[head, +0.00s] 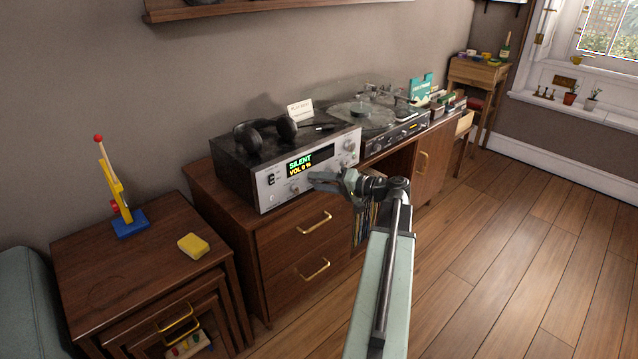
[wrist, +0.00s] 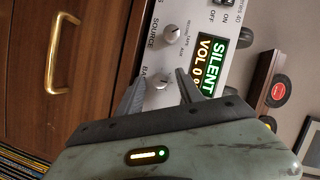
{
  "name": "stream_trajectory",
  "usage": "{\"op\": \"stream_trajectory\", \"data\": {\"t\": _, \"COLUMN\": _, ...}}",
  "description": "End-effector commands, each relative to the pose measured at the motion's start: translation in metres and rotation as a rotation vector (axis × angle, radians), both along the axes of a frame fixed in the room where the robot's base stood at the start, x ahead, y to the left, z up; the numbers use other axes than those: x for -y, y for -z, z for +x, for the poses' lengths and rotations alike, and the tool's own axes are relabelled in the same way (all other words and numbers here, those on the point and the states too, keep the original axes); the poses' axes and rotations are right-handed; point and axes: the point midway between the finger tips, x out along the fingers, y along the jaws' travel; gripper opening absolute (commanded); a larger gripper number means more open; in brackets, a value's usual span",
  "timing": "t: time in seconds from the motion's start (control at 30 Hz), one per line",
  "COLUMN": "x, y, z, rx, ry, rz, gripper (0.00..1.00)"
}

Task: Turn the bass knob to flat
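The silver-fronted amplifier (head: 269,189) stands on the sideboard, its lit display (head: 300,163) reading SILENT and VOL 0 %. In the wrist view the display (wrist: 207,65) appears turned sideways. A small silver knob (wrist: 160,83), with a label beginning "BA" beside it, shows between my fingertips; the rest of the label is hidden. Another knob, labelled SOURCE (wrist: 171,33), lies farther up in that view. My gripper (head: 314,180) is in front of the amplifier's lower panel, with its fingers (wrist: 160,76) apart on either side of the "BA" knob. I cannot tell whether they touch it.
Brass drawer handles (head: 314,223) stick out below. Floor at right is clear.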

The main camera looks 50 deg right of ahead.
Motion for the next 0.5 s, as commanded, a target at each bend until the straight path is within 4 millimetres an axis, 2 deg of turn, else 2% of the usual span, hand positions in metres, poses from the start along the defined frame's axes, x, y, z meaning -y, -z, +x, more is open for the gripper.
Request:
{"op": "stream_trajectory", "data": {"t": 0.27, "x": 0.001, "y": -0.001, "z": -0.004, "rx": 0.0, "ry": 0.002, "rz": 0.001, "gripper": 0.43}}
{"op": "stream_trajectory", "data": {"t": 0.37, "x": 0.006, "y": -0.004, "z": -0.017, "rx": 0.0, "ry": 0.003, "rz": 0.001, "gripper": 0.43}}
{"op": "stream_trajectory", "data": {"t": 0.5, "x": 0.014, "y": -0.01, "z": -0.045, "rx": -0.001, "ry": 0.005, "rz": 0.001, "gripper": 0.43}}
